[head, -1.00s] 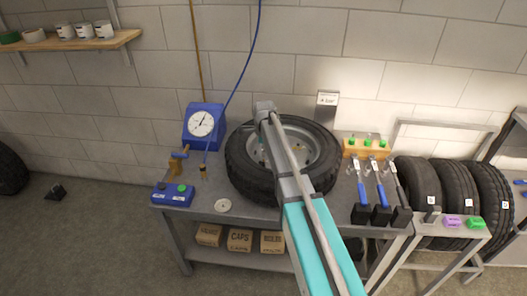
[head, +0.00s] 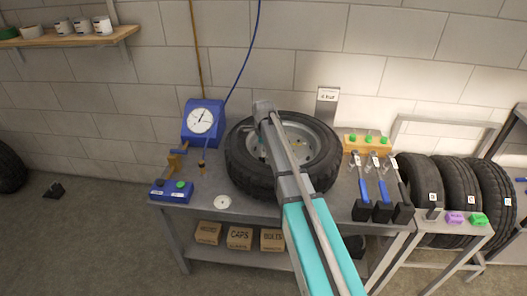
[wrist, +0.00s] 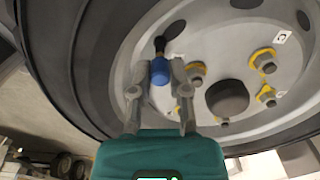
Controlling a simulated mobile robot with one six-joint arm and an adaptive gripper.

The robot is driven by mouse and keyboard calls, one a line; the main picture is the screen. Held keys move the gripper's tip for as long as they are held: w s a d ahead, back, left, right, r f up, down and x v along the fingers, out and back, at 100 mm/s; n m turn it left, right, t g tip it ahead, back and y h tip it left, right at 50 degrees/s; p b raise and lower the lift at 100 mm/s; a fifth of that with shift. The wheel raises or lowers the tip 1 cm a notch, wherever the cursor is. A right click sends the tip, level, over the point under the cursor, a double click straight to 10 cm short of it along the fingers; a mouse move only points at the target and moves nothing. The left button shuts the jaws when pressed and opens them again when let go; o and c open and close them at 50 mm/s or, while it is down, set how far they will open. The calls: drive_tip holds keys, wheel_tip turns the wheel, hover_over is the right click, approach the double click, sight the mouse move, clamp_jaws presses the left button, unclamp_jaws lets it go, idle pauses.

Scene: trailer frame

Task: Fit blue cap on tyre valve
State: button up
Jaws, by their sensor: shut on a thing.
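In the wrist view my gripper (wrist: 159,78) is shut on the blue cap (wrist: 160,70), which sits between the two fingertips. The black tyre valve (wrist: 160,45) rises from the wheel rim (wrist: 205,45) just beyond the cap, in line with it in the picture. The cap overlaps the valve's lower part there, and I cannot tell whether they touch. The tyre (head: 247,172) lies flat on the workbench in the head view, with my arm reaching over it. In that view the arm hides the cap and the valve.
Yellow-ringed wheel nuts (wrist: 263,60) and a dark hub cap (wrist: 227,97) lie right of the cap. A blue pressure gauge (head: 203,122) stands left of the tyre. The bench's front left (head: 195,208) has some bare room.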

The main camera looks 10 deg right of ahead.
drive_tip(key=shift+f+b, duration=0.4)
drive_tip(key=shift+f, duration=0.05)
drive_tip(key=o, duration=0.9)
drive_tip(key=shift+c, duration=0.2)
drive_tip(key=o, duration=0.5)
drive_tip(key=shift+r+p, duration=4.05)
